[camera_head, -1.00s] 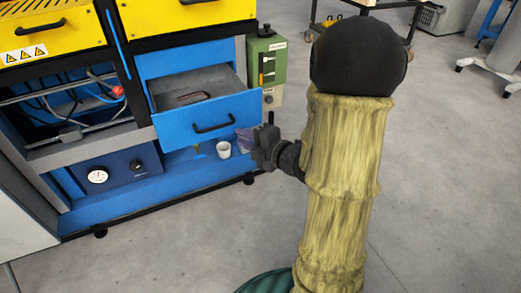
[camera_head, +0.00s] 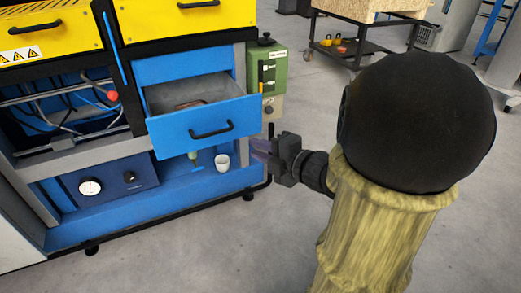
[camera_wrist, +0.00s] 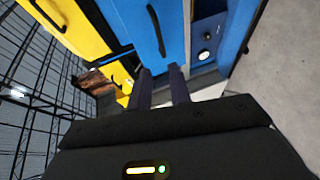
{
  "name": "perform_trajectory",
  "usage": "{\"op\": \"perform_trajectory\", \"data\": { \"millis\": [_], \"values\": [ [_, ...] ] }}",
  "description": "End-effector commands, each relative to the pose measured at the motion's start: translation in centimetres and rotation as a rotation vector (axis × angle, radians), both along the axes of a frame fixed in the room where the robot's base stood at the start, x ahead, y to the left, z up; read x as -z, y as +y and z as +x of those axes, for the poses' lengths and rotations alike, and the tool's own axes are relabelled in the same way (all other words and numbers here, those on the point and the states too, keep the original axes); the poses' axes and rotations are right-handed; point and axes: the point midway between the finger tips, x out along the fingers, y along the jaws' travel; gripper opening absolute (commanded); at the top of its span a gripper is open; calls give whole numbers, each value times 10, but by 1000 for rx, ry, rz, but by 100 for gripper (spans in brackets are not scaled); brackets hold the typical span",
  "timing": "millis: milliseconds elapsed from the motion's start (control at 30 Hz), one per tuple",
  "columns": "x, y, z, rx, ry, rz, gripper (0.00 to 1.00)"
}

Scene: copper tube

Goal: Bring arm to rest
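My gripper (camera_head: 260,150) is in front of the right side of the blue cabinet, right of the open drawer (camera_head: 207,127) and apart from it. In the wrist view its two dark fingers (camera_wrist: 160,88) stand apart with nothing between them, so it is open and empty. My arm, with its yellowish sleeve and big black joint, fills the right of the head view. A small reddish-brown thing (camera_head: 191,104) lies in the open drawer; its shape is mostly hidden.
A white cup (camera_head: 222,162) and a green-handled tool (camera_head: 194,159) are on the lower blue shelf. A green box (camera_head: 268,72) is on the cabinet's right side. A wheeled cart (camera_head: 352,45) stands behind. Grey floor is clear in front.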

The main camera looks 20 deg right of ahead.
Motion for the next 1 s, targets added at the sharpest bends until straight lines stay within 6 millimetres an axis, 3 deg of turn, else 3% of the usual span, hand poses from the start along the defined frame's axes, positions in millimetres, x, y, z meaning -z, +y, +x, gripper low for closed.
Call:
{"op": "perform_trajectory", "data": {
  "millis": [567,800,1000],
  "values": [
    [1,-2,6,51,45,27,20],
    [13,-13,23,337,282,206,20],
    [34,-14,16,640,524,427,20]
  ]
}}
